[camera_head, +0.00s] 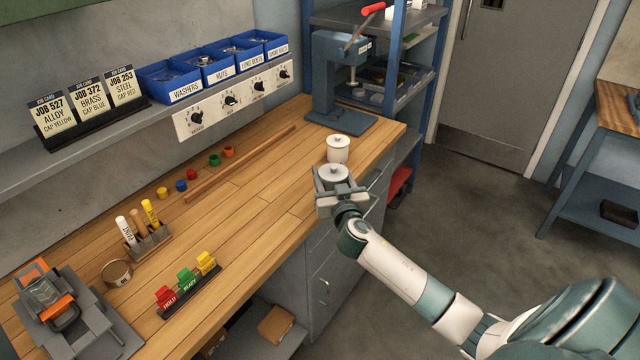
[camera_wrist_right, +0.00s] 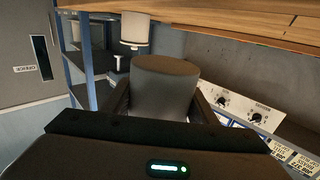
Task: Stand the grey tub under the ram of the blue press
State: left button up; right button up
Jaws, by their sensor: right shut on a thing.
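The grey tub (camera_head: 333,174), with a pale knobbed lid, is held upright in my right gripper (camera_head: 335,190) at the near edge of the bench. In the right wrist view the tub (camera_wrist_right: 166,82) sits between the two fingers (camera_wrist_right: 163,100), which are shut on it; this view appears upside down. The blue press (camera_head: 335,78) stands at the far end of the bench. Its ram (camera_head: 352,84) hangs over a bare base plate (camera_head: 340,121). The tub is apart from the press, nearer to me. My left gripper is not in view.
A white lidded tub (camera_head: 338,149) stands on the bench between the held tub and the press; it also shows in the right wrist view (camera_wrist_right: 135,30). A wooden strip (camera_head: 240,165) lies along the bench. Blue bins (camera_head: 205,66) line the shelf.

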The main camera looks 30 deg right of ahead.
jog(key=shift+w+a+f, duration=0.9)
jog(key=shift+w+f, duration=0.05)
jog(key=shift+w, duration=0.25)
jog(key=shift+f+p, duration=0.35)
jog(key=shift+f, duration=1.45)
jog(key=shift+f+b, duration=0.2)
jog(key=shift+b, duration=0.1)
jog(key=o, duration=1)
